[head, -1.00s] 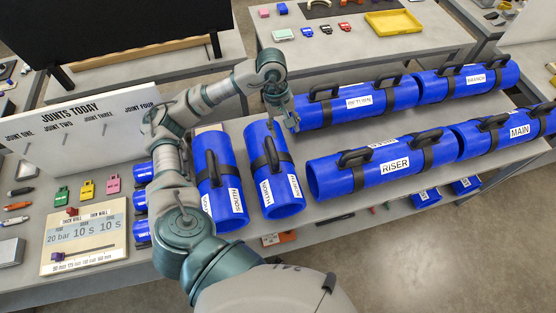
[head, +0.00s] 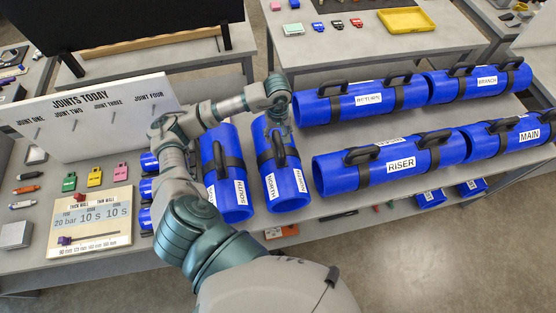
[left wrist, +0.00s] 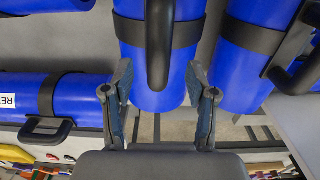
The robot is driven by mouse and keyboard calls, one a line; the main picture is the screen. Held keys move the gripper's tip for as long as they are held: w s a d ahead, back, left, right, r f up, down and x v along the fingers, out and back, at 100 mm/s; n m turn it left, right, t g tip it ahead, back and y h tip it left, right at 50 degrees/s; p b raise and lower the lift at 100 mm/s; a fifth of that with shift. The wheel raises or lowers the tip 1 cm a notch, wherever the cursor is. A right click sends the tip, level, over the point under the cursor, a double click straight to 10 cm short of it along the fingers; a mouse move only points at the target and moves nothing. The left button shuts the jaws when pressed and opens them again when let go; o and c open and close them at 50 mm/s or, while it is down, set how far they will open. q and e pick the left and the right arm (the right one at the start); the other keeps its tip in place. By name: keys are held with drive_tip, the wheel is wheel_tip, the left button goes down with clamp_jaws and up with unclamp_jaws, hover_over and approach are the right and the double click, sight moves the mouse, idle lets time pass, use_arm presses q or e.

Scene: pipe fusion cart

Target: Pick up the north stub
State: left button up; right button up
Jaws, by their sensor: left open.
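The north stub (head: 290,188) is a short blue pipe with a dark band, a black handle (head: 278,147) and white NORTH labels. It lies on the grey bench between the south stub (head: 232,190) and the RISER pipe. My left gripper (head: 279,127) is over the far end of the north stub, close to its handle. In the left wrist view, the north stub (left wrist: 158,100) is in the middle, and the open fingers of the gripper (left wrist: 160,75) stand either side of the handle's line. No contact is visible. My right gripper is not in view.
The RISER pipe (head: 345,173) and RETURN pipe (head: 320,110) lie to the right, with the MAIN pipe (head: 480,145) and BRANCH pipe (head: 450,90) beyond. A white JOINTS TODAY board (head: 75,130) stands at left. A settings panel (head: 90,222) lies near the front.

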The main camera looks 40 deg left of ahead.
sight(279, 140)
use_arm(q)
drive_tip(key=f, duration=0.3)
drive_tip(key=f+p, duration=0.1)
drive_tip(key=shift+s+d+f, duration=0.1)
drive_tip(key=shift+d+f, duration=0.1)
drive_tip(key=shift+d, duration=0.15)
drive_tip(key=shift+a, duration=0.1)
clamp_jaws()
